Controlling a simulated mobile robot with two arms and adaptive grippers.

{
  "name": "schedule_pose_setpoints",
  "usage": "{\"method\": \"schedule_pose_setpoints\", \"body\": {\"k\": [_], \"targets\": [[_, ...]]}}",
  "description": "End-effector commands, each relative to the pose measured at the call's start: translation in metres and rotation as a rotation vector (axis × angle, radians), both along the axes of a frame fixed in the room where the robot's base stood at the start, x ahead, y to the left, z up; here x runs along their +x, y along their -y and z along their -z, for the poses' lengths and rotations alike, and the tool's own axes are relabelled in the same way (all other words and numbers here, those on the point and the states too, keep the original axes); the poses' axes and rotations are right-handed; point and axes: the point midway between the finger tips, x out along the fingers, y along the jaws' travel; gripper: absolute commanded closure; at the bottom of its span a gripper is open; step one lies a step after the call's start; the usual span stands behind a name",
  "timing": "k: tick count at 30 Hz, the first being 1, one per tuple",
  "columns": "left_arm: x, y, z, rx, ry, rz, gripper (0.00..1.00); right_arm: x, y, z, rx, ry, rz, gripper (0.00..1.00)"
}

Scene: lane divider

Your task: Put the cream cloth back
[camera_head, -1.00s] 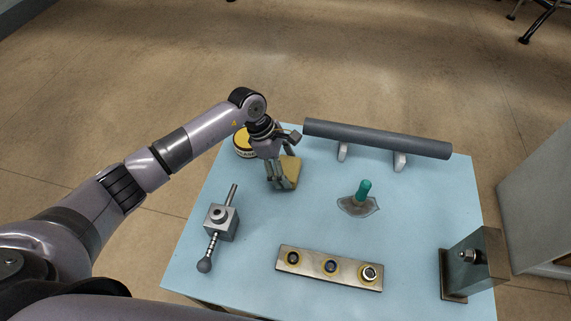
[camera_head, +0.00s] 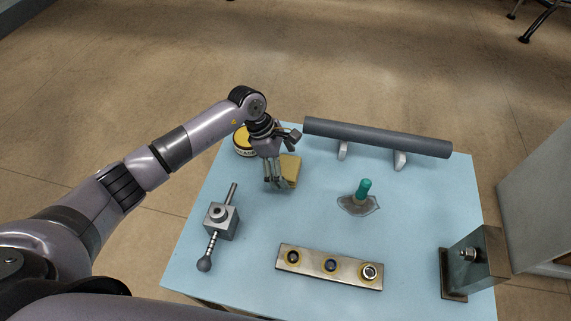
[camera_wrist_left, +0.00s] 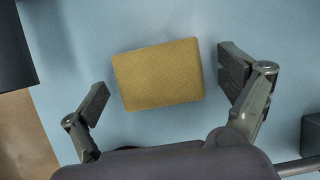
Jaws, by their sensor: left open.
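A flat tan-yellow rectangular pad (camera_head: 291,170), the only thing here that matches the cream cloth, lies on the blue table's far left part. My left gripper (camera_head: 276,184) is open just above it and covers its left side in the head view. In the left wrist view the pad (camera_wrist_left: 158,75) lies whole between the two spread fingers (camera_wrist_left: 168,88), with a gap on each side. Nothing is in the gripper. My right gripper is not in view.
A yellow-and-white round tin (camera_head: 243,142) stands behind the gripper, left. A long grey tube (camera_head: 378,138) on supports lies along the far edge. A teal-topped object (camera_head: 363,189), a metal block with a lever (camera_head: 221,221) and a plate with knobs (camera_head: 329,267) stand nearer.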

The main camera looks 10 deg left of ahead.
Motion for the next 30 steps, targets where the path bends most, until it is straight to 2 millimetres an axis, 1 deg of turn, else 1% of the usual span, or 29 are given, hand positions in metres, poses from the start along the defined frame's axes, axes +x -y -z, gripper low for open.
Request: {"method": "schedule_pose_setpoints", "body": {"k": [1, 5, 12, 15, 18, 21, 24, 30], "targets": [[0.001, -0.001, -0.004, 0.000, 0.002, -0.001, 0.06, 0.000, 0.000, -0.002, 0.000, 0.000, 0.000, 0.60], [0.001, -0.010, -0.022, 0.001, 0.005, 0.000, 0.06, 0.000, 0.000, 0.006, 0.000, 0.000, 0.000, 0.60], [0.001, -0.031, -0.070, 0.002, 0.005, 0.000, 0.06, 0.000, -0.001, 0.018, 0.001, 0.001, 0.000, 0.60], [0.001, -0.038, -0.088, 0.002, 0.004, -0.002, 0.06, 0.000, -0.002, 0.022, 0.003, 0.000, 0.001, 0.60], [0.001, -0.042, -0.101, 0.000, 0.003, 0.000, 0.06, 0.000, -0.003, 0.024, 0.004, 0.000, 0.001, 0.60], [0.000, -0.045, -0.108, 0.001, 0.002, 0.000, 0.06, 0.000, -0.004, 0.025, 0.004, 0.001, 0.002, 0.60], [0.000, -0.046, -0.112, 0.000, 0.001, 0.000, 0.06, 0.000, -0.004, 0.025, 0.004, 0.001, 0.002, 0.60], [0.000, -0.046, -0.113, 0.000, 0.000, 0.000, 0.06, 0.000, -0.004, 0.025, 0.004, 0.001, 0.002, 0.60]]}}
